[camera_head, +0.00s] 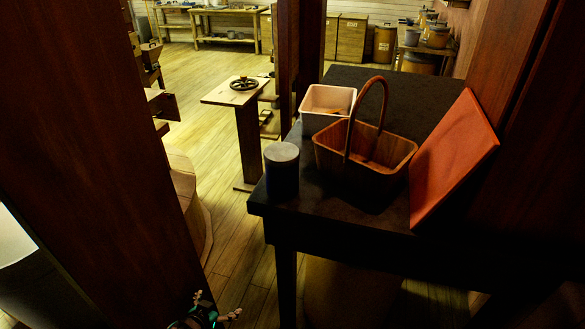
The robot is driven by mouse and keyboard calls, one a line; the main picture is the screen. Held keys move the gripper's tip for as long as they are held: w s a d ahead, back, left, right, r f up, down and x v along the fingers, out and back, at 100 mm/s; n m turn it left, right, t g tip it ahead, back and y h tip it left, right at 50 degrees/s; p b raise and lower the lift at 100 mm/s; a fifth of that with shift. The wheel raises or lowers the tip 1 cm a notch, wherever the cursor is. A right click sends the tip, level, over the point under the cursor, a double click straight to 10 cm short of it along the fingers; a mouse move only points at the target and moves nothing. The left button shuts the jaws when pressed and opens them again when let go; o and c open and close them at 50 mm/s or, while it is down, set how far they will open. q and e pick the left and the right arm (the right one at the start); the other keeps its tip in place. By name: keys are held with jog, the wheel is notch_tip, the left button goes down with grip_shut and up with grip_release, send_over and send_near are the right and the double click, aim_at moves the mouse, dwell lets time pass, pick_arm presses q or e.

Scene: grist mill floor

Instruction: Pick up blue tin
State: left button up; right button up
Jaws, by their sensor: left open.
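The blue tin (282,178) stands upright at the near left corner of a black table (330,218). It is a dark blue cylinder with a pale grey top, and its side is in shadow. My left gripper (215,306) shows at the bottom edge of the view, low and to the left of the tin. Its fingers are spread and nothing shows between them. It is well apart from the tin and the table. My right gripper is not in view.
A wooden basket (360,160) with a tall handle stands just right of the tin. A white bin (327,100) is behind it. An orange-red board (452,158) leans at right. A dark post (95,165) fills the left. Floor (235,230) left of the table is clear.

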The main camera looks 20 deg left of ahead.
pick_arm(q)
jog(key=w+d+r+t+h, duration=0.15)
jog(key=w+r, duration=0.25)
jog(key=r, duration=0.8)
jog(key=w+d+r+t, duration=0.25)
jog(key=w+r, duration=0.25)
jog(key=r, duration=0.8)
jog(key=m+t+h, duration=0.2)
jog(key=t+h, duration=0.1)
send_near(282, 151)
jog(key=p+x, duration=0.5)
jog(key=x, duration=0.4)
jog(key=shift+f, duration=0.15)
jog(key=shift+w+d+f, duration=0.1)
jog(key=shift+w+f, duration=0.1)
jog(key=shift+w, duration=0.3)
jog(key=shift+s, duration=0.1)
jog(key=shift+c, duration=0.7)
jog(key=c, duration=1.4)
jog(key=shift+r, duration=0.1)
jog(key=shift+c, duration=0.2)
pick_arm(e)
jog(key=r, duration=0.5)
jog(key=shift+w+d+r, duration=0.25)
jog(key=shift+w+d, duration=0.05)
